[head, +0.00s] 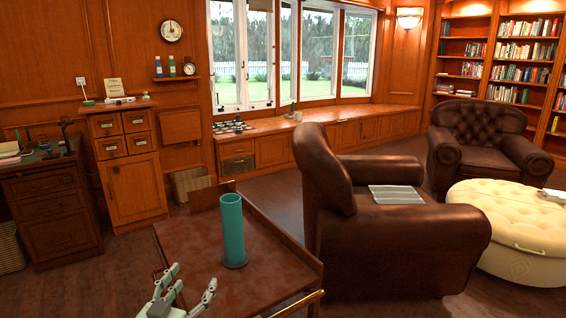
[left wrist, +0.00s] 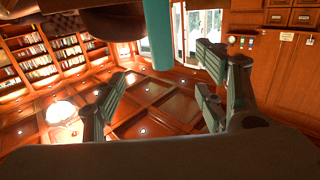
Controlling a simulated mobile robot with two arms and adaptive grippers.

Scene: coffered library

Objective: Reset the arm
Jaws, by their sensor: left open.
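My left gripper (head: 185,287) shows at the bottom of the head view, low and left, in front of the near left part of a wooden cart or small table. Its fingers are spread apart with nothing between them. In the left wrist view, the fingers of my left gripper (left wrist: 160,95) are also apart and empty. A tall teal cylinder (head: 231,228) stands upright on the small table (head: 185,240), apart from the gripper. The cylinder (left wrist: 158,35) also shows in the left wrist view, beyond the fingertips. My right gripper is not in view.
A brown leather armchair (head: 400,235) stands close to the right of the small table. A cream tufted ottoman (head: 508,215) is farther right. A wooden cabinet (head: 135,185) and a dark desk (head: 45,205) stand at the left. Wooden floor lies open behind the table.

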